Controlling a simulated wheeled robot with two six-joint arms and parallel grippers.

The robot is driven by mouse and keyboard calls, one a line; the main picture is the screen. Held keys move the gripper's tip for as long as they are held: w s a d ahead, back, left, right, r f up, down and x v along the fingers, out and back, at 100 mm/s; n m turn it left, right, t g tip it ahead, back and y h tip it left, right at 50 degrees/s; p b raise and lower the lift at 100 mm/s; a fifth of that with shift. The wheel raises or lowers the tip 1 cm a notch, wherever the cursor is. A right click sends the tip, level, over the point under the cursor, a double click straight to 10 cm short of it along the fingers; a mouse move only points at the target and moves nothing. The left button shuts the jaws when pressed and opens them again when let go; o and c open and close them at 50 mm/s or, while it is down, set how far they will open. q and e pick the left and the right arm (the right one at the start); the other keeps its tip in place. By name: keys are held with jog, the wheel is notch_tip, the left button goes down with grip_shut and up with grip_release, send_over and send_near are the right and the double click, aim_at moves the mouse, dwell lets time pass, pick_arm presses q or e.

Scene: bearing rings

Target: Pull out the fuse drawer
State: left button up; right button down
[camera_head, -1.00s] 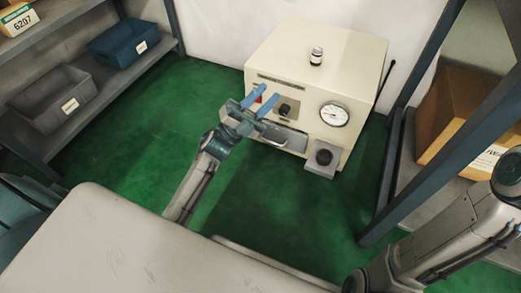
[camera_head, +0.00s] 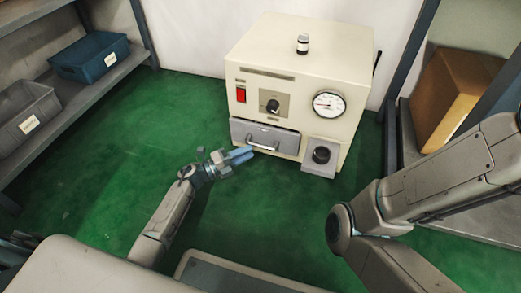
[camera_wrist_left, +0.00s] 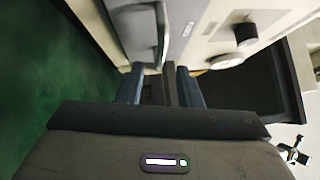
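The fuse drawer (camera_head: 240,131) is a grey front low on the cream machine (camera_head: 315,75), with a curved metal bar handle (camera_head: 263,146). Its front looks close to the machine's face. My left gripper (camera_head: 251,152) is just below and in front of the handle, fingers pointing at it. In the left wrist view, the blue fingers (camera_wrist_left: 160,68) stand apart, and the handle (camera_wrist_left: 162,35) runs up from near the gap between their tips. I see no clear grip on it. The drawer front (camera_wrist_left: 135,32) lies beside it. My right arm shows at the right, but its gripper is out of view.
The machine carries a red switch (camera_head: 241,95), a black knob (camera_head: 272,106), a gauge (camera_head: 329,104) and a protruding grey block (camera_head: 320,158) right of the drawer. A small bottle (camera_head: 303,44) stands on top. Shelves flank both sides. Green floor (camera_head: 110,150) is clear at left.

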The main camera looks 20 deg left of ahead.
aim_at(261, 146)
pick_arm(q)
jog(key=shift+b+x, duration=1.1)
jog(key=shift+x, duration=2)
jog(key=shift+c, duration=0.4)
grip_shut()
